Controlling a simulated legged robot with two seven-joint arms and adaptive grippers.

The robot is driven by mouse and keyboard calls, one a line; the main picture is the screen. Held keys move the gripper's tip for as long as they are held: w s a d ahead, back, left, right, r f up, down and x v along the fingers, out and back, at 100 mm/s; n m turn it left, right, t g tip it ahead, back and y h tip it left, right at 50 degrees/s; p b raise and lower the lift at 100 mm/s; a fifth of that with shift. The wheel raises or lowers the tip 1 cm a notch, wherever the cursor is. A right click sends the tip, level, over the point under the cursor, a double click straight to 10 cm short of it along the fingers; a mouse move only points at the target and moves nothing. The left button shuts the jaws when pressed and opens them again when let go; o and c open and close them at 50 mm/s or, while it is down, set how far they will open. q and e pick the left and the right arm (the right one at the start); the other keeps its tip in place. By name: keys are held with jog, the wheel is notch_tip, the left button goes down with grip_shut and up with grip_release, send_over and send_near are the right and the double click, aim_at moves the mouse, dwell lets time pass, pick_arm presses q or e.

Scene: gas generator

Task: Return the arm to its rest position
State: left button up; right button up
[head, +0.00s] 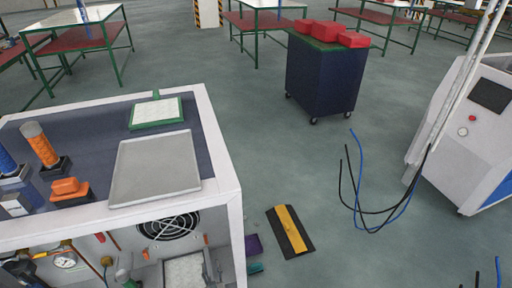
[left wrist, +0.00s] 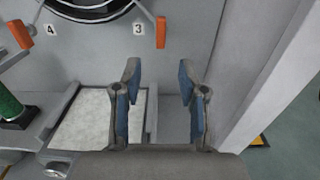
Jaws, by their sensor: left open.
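My left gripper (left wrist: 158,78) is in the left wrist view, its two blue-padded fingers apart with nothing between them. It is in front of the open bay of the white generator cabinet (head: 226,170), near a pale tray-like part (left wrist: 95,120). Orange handles (left wrist: 161,32) by the labels 3 and 4 show beyond the fingers. I cannot clearly make out the left gripper in the head view. My right gripper is in neither view.
The cabinet's right wall (left wrist: 265,75) stands close to the right of the fingers. A green cylinder (left wrist: 10,104) is at left. On the cabinet top lies a grey tray (head: 155,168). A dark cart (head: 322,82) carries red cases. Dark and blue cables (head: 358,195) hang at right.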

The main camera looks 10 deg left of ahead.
pick_arm(q)
jog(key=s+f+n+g+h+p, duration=0.25)
jog(key=s+f+n+g, duration=0.55)
jog(key=s+f+n, duration=0.6)
jog(key=s+d+f+n+g+h, duration=0.2)
jog(key=s+d+f+n+h, duration=0.1)
jog(key=s, duration=0.5)
jog(key=s+d+f+n+g+h, duration=0.3)
jog(key=s+f+n, duration=0.4)
jog(key=n, duration=0.3)
jog(key=shift+s+d+f+h+p, duration=0.3)
jog(key=shift+s+d+f+h, duration=0.1)
jog(key=shift+s+d+h, duration=0.4)
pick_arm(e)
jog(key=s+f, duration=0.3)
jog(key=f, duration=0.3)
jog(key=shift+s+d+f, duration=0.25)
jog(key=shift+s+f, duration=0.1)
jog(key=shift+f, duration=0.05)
pick_arm(q)
jog(key=shift+d, duration=0.1)
